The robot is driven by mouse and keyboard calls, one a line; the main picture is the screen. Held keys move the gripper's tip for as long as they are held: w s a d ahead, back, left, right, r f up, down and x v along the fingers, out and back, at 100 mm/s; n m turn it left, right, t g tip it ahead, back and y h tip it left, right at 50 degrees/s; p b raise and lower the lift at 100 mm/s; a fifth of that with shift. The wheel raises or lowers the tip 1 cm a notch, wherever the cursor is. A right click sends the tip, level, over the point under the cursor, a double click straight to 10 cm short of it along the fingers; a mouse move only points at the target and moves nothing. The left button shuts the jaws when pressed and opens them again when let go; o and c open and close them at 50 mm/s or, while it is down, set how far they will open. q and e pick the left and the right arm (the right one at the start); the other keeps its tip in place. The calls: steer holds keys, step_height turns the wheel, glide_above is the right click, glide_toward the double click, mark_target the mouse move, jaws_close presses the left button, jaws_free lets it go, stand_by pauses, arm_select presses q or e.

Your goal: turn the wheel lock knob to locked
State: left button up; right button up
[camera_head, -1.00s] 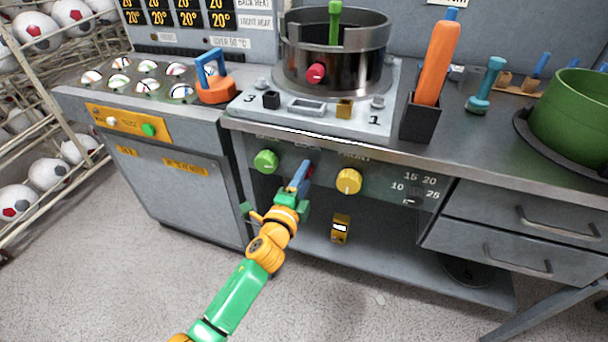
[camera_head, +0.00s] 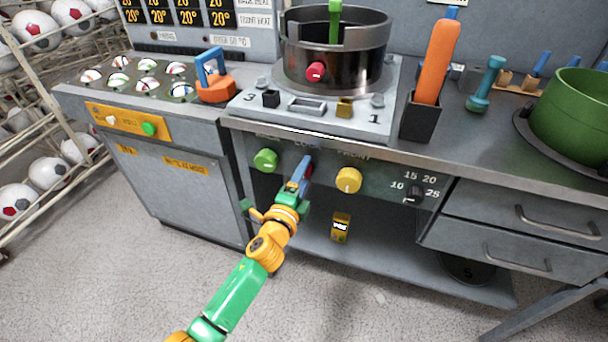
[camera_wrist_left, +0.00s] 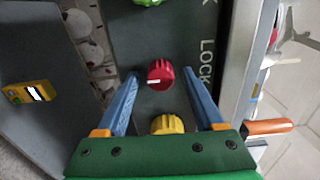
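A red knob (camera_wrist_left: 160,75) with a white pointer mark sits on the dark front panel, beside lettering that reads "LOCK". In the wrist view its pointer mark points left, away from the lettering. My left gripper (camera_wrist_left: 161,76) is open, with one blue finger on each side of the red knob; a gap shows on both sides, and I cannot tell how deep the tips reach. In the head view the left gripper (camera_head: 302,166) is at the panel and hides most of the red knob (camera_head: 309,171). My right gripper is not in view.
A green knob (camera_head: 265,160) and a yellow knob (camera_head: 348,180) flank the red one; a dark dial (camera_head: 415,193) is farther right. The counter edge overhangs above the panel. Below is an open shelf with a small yellow device (camera_head: 341,227).

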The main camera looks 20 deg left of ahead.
arm_select(q)
steer(key=s, duration=0.7)
steer(key=shift+a, duration=0.15)
